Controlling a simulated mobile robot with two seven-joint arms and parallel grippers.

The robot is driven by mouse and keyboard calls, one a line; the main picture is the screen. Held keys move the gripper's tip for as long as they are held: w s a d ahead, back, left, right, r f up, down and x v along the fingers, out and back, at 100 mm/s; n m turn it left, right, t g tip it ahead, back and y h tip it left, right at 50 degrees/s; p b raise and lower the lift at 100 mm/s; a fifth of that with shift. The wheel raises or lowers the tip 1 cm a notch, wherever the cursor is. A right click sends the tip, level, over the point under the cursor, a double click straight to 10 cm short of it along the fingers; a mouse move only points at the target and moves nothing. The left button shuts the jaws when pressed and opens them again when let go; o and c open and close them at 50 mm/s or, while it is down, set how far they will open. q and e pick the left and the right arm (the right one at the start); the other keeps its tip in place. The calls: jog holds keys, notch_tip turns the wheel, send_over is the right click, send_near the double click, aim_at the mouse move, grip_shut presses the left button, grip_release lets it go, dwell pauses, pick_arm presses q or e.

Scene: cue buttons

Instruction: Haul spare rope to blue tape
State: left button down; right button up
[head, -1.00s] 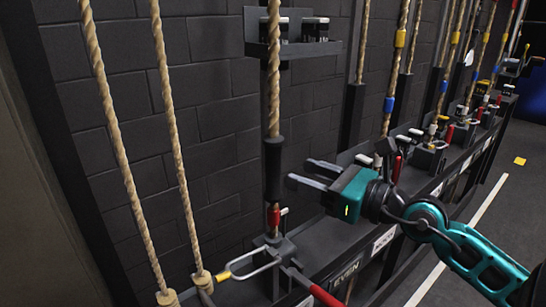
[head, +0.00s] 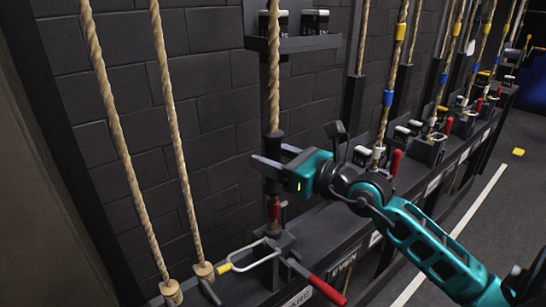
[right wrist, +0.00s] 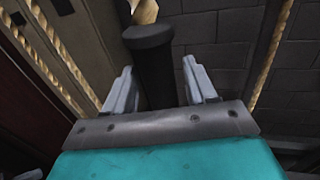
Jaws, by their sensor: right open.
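The nearest lock carries a partly visible label ending in "ARE" (head: 298,299). Blue tape (head: 388,98) shows on a neighbouring rope; I see none on the near rope. My left gripper is not in view.
Two plain ropes (head: 180,140) hang at the left. A wall shelf (head: 295,44) sits behind the near rope. A wire bail with a yellow tip (head: 248,260) and a red lever (head: 318,283) jut out below. Other rope locks line the rail to the right.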

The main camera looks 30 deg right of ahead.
jog(key=shift+c, duration=0.2)
grip_shut()
dwell(0.3)
